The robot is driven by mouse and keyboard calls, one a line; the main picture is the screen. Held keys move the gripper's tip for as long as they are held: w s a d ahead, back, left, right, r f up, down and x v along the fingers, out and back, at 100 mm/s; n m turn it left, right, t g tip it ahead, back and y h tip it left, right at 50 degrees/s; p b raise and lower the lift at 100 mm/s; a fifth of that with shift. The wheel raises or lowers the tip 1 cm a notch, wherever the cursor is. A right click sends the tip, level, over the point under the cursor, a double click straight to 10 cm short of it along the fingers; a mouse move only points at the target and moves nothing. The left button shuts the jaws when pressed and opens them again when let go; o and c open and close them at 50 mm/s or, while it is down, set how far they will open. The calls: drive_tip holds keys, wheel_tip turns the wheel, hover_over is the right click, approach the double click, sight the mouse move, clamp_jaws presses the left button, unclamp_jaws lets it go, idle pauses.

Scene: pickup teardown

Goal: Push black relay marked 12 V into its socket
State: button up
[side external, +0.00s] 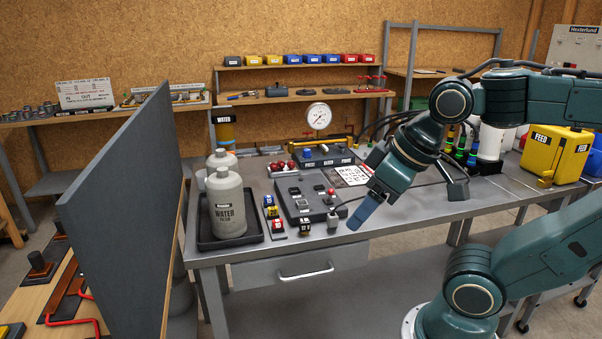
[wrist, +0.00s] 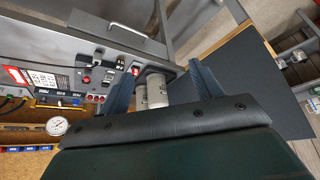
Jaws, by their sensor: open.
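The dark socket panel (side external: 296,192) lies on the bench, with several small modules on and around it. A small dark block (side external: 305,228) stands at the panel's front edge and may be the black relay; its marking is too small to read. The panel also shows in the wrist view (wrist: 92,72), left of my fingers. My gripper (side external: 361,213) is to the right of the panel, above the bench's front edge and apart from the block. Its blue fingers (wrist: 161,70) are spread in the wrist view, with nothing held between them.
Blue, yellow and red small blocks (side external: 270,206) stand left of the panel. A tall grey partition (side external: 125,205) rises at the left. A gauge (side external: 319,115) stands behind.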

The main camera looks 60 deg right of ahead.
drive_tip(key=shift+w+d, duration=0.1)
drive_tip(key=shift+w, duration=0.15)
drive_tip(key=c, duration=0.3)
drive_tip(key=shift+w+r, duration=0.1)
drive_tip(key=shift+w, duration=0.25)
drive_tip(key=shift+c, duration=1.1)
drive_tip(key=n+g+y, duration=0.2)
drive_tip(key=n+y, duration=0.1)
drive_tip(key=n, duration=0.5)
hover_over(307, 219)
drive_tip(key=s+d, duration=0.3)
drive_tip(key=s, duration=0.1)
wheel_tip(307, 219, down, 8)
drive_tip(key=shift+d, duration=0.15)
drive_tip(key=shift+f, duration=0.2)
drive_tip(key=shift+x, duration=6.85)
drive_tip(key=shift+s, duration=0.1)
drive_tip(key=shift+c, duration=0.5)
